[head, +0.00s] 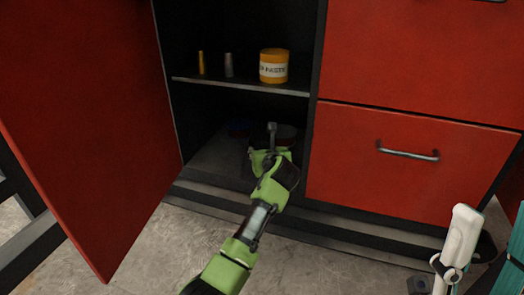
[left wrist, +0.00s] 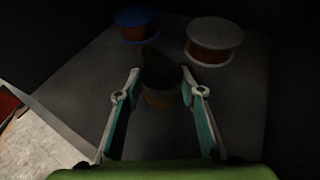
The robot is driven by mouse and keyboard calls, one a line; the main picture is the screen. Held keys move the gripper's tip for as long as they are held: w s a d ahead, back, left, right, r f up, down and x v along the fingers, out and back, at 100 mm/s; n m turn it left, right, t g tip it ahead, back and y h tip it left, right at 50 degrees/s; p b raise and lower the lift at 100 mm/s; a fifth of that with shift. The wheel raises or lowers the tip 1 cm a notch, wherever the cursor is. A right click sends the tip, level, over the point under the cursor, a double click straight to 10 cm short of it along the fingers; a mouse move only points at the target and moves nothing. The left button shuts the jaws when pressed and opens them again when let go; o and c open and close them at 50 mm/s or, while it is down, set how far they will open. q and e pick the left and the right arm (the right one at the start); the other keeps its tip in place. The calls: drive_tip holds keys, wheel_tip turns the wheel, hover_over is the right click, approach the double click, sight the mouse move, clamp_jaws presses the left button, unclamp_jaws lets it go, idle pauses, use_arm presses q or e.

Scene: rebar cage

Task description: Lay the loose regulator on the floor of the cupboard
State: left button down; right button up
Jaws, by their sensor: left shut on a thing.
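The loose regulator (left wrist: 160,84), dark on top with a dull orange-brown lower part, sits between the two fingers of my left gripper (left wrist: 160,80) in the left wrist view. In the head view my left gripper (head: 270,155) reaches into the cupboard's lower compartment, shut on the regulator, with a grey stem (head: 272,131) standing up there. The cupboard floor (left wrist: 75,85) lies below; shadow hides whether the regulator touches it. My right gripper (head: 492,215) is at the lower right of the head view, its fingers apart, partly cut off by the edge.
On the cupboard floor behind the regulator stand a blue-rimmed spool (left wrist: 135,22) and a grey-rimmed reddish spool (left wrist: 213,40). The shelf (head: 240,84) above holds a yellow paste tub (head: 273,66) and two small cylinders. The open red door (head: 90,130) is at left, red drawers (head: 410,160) at right.

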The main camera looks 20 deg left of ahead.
use_arm(q)
drive_tip(key=shift+r, duration=0.1)
drive_tip(key=c, duration=1.3)
unclamp_jaws()
